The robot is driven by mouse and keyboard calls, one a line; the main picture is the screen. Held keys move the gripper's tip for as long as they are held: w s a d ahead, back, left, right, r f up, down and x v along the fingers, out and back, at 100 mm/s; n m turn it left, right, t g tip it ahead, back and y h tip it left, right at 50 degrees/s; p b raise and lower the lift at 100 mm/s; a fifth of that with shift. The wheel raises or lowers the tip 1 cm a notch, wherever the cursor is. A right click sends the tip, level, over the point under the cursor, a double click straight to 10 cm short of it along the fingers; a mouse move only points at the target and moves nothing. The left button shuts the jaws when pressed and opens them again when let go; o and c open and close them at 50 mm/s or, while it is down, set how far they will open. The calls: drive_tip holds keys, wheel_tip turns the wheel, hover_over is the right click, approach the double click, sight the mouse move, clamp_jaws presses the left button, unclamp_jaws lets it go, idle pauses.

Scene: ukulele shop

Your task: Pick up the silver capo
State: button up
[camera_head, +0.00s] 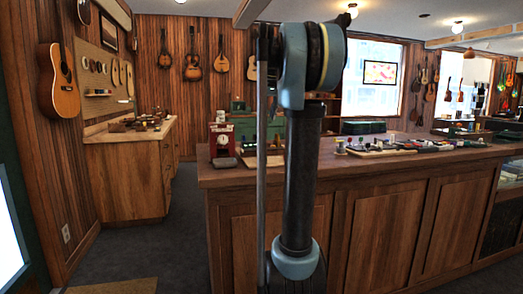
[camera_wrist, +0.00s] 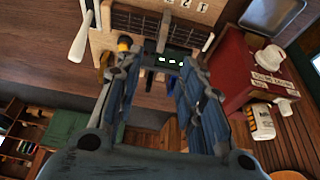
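My gripper (camera_wrist: 158,62) shows in the wrist view with its two fingers apart and nothing clearly held between them. In the head view it is hidden behind my own arm. Just beyond the fingertips is a pale wooden board (camera_wrist: 178,8) with dark slotted strips and small upright parts. A small dark piece with bright marks (camera_wrist: 170,60) shows between the fingertips. I cannot pick out the silver capo for certain. In the head view, small dark and metallic items (camera_head: 385,146) lie on the counter (camera_head: 330,168), too small to tell apart.
A red box-like device (camera_head: 222,141) stands on the counter's left end and shows close on the right in the wrist view (camera_wrist: 243,68). A white-handled tool (camera_wrist: 82,38) lies left of the board. A side bench (camera_head: 130,136) and wall guitars (camera_head: 59,80) are at the left.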

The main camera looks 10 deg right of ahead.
sight(262, 140)
drive_tip(key=x, duration=0.9)
drive_tip(key=shift+w+f, duration=0.1)
drive_tip(key=shift+f, duration=0.15)
drive_tip(key=shift+w+x, duration=0.15)
drive_tip(key=shift+x, duration=1.15)
drive_tip(key=shift+w+x, duration=0.15)
drive_tip(key=shift+x, duration=1.2)
drive_tip(key=shift+a+r, duration=0.15)
clamp_jaws()
